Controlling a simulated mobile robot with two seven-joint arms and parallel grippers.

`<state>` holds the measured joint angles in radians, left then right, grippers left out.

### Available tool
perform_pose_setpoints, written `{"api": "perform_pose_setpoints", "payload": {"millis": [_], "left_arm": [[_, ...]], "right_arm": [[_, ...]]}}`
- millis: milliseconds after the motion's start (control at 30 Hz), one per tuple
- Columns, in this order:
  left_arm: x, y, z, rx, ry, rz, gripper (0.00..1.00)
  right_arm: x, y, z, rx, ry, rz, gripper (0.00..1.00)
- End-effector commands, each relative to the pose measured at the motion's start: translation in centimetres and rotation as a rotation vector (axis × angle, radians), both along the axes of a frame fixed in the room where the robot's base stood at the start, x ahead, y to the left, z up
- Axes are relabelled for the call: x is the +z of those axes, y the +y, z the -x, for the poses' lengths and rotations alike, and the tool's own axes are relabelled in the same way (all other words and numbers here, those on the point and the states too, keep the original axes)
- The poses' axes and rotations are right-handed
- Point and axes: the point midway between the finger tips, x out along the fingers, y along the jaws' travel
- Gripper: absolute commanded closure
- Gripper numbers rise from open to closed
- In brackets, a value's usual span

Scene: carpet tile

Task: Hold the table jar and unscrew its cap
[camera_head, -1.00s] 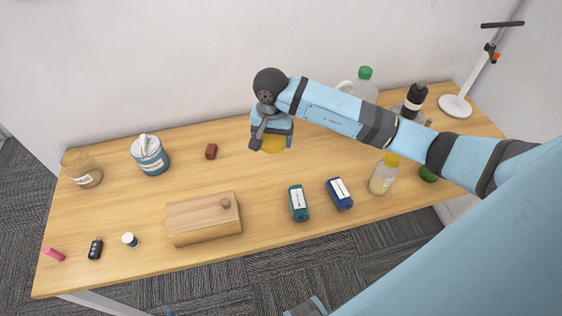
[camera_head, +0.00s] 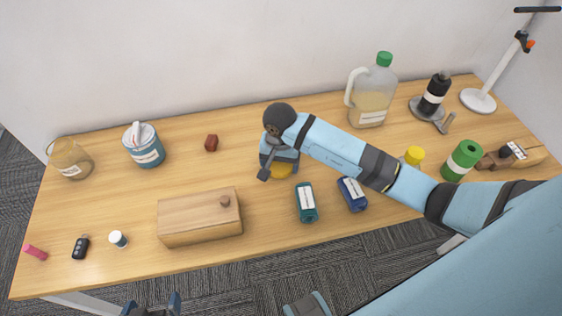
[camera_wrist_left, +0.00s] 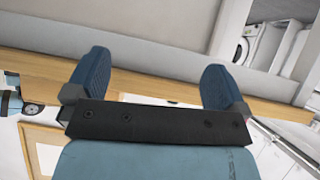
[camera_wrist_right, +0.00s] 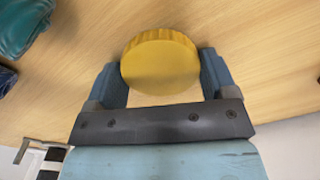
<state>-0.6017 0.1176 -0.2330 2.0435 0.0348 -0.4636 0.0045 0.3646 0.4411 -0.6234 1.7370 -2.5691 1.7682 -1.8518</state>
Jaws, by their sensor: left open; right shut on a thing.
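A ribbed yellow cap (camera_wrist_right: 160,62) is between the fingers of my right gripper (camera_wrist_right: 162,80) in the right wrist view, its round top facing the camera. No jar body shows below it, so I cannot tell what it sits on. My left gripper (camera_head: 152,308) is at the bottom edge of the head view, in front of the table. Its fingers (camera_wrist_left: 155,85) are spread and empty in the left wrist view.
A wooden box (camera_head: 200,218) stands left of the right gripper. A yellow-topped container (camera_head: 413,156) is partly behind my right arm. A jug (camera_head: 372,92) stands behind.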

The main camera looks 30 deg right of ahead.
Motion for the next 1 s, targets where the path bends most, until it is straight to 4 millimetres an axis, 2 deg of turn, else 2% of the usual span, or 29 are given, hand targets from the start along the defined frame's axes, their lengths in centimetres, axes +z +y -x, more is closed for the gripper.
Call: {"api": "perform_pose_setpoints", "payload": {"millis": [200, 233, 300, 333, 633, 767, 1000], "left_arm": [[-0.5, -0.1, 0.2, 0.002, 0.005, 0.004, 0.0], [-0.5, -0.1, 0.3, 0.003, 0.008, 0.005, 0.0], [-0.5, -0.1, 0.3, 0.002, 0.011, 0.003, 0.0], [-0.5, -0.1, 0.4, 0.001, 0.011, 0.002, 0.0], [-0.1, 0.3, 0.4, -0.008, 0.008, -0.011, 0.0], [1.3, 0.4, 0.4, -0.012, -0.004, -0.019, 0.0], [3.4, 0.5, 0.6, -0.021, -0.023, -0.036, 0.0]], "right_arm": [[-0.3, 0.0, 0.0, 0.001, 0.0, 0.0, 0.5], [-0.3, 0.0, 0.0, 0.001, -0.001, -0.001, 0.2], [-0.2, 0.0, 0.0, 0.001, -0.001, -0.001, 0.04], [-0.2, 0.0, 0.0, 0.001, -0.001, -0.001, 0.0], [0.4, 0.1, 0.0, 0.0, 0.001, -0.002, 0.0], [2.7, -0.1, -0.1, 0.003, -0.004, 0.002, 0.0], [8.0, -0.1, -0.1, 0.001, -0.004, 0.002, 0.0]]}}
